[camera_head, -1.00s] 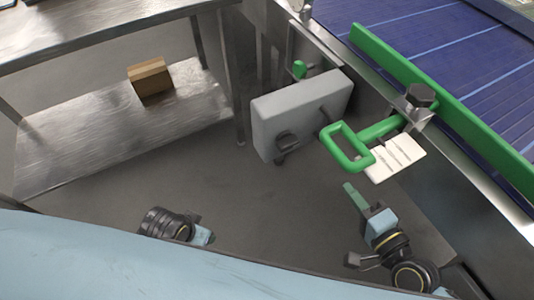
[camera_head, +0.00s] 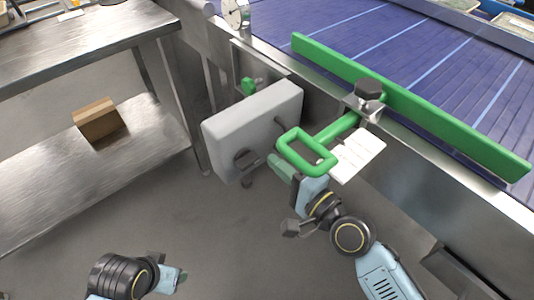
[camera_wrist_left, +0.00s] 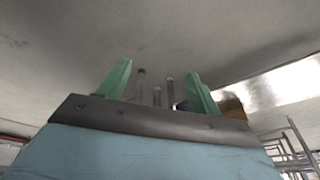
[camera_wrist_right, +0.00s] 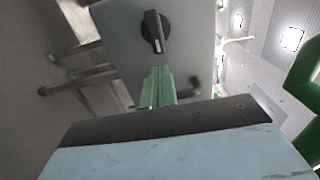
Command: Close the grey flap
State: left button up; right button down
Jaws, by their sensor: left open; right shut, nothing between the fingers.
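The grey flap (camera_head: 262,112) looks like a thick grey panel with a dark knob (camera_head: 245,160). It stands out at an angle from the metal side of the conveyor. In the right wrist view the flap (camera_wrist_right: 190,65) and its dark knob (camera_wrist_right: 154,32) lie just ahead of the fingertips. My right gripper (camera_head: 278,165) is shut and empty, close to the flap's lower right edge, below the green handle; I cannot tell if it touches. My left gripper (camera_head: 178,279) is low and away from the flap. Its green fingers are apart and empty in the left wrist view (camera_wrist_left: 160,85).
A green loop handle (camera_head: 307,150) juts from the conveyor beside the flap, above my right gripper. A white label plate (camera_head: 358,156) hangs behind it. The blue conveyor (camera_head: 420,60) has a green rail. A steel table with a cardboard box (camera_head: 97,121) stands left. Floor between is clear.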

aim_at(258, 146)
jog(key=x, duration=0.3)
jog(key=shift+w+a+b, duration=0.2)
jog(key=shift+w+b, duration=0.1)
jog(key=shift+b, duration=0.05)
pick_arm(q)
jog(key=shift+d+v, duration=0.25)
jog(key=shift+v, duration=0.75)
jog(key=shift+w, duration=0.1)
pick_arm(e)
jog(key=shift+w+a, duration=0.1)
